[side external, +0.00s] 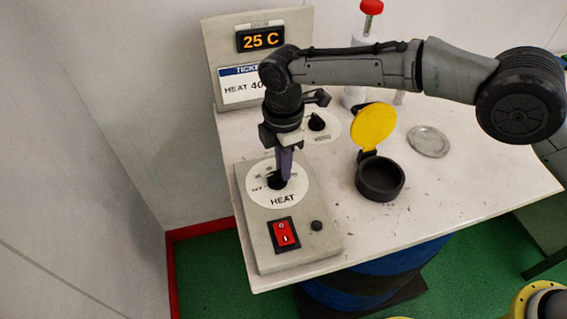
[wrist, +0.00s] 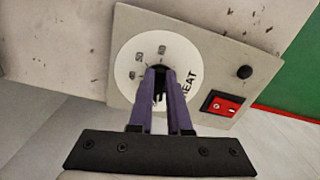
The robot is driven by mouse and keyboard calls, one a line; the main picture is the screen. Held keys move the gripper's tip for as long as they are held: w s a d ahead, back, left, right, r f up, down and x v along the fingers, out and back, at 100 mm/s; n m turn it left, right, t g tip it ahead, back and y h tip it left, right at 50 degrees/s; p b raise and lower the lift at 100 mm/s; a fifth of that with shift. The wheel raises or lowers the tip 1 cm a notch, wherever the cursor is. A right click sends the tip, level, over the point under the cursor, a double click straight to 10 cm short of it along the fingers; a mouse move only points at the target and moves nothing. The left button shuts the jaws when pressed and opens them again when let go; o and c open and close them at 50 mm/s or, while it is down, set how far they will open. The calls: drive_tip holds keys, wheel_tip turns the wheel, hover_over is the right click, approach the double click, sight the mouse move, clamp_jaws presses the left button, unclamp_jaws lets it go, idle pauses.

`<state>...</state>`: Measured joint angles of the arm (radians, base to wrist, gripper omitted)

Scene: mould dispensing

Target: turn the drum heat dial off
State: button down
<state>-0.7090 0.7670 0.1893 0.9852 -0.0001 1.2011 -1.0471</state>
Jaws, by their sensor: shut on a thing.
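The heat dial is a black knob (side external: 276,181) on a round white plate (side external: 292,192) marked HEAT, on a grey control box (side external: 260,243). My gripper (side external: 283,178) points down at the dial and is shut on its knob. In the wrist view, the purple fingers of my gripper (wrist: 160,72) meet at the knob in the middle of the white plate (wrist: 128,63). The fingers hide most of the knob, so I cannot tell which mark it points to. The display (side external: 261,39) reads 25 C.
A red rocker switch (side external: 285,234) and a black button (side external: 317,225) are on the same box. A second black knob (side external: 317,122) is behind. A black round pot (side external: 380,180) with a raised yellow lid (side external: 373,125) and a metal disc (side external: 429,141) stand to the right.

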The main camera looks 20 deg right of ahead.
drive_tip(key=shift+a+r, duration=0.1)
drive_tip(key=c, duration=0.9)
unclamp_jaws()
drive_tip(key=shift+o, duration=0.2)
wheel_tip(320, 180, up, 14)
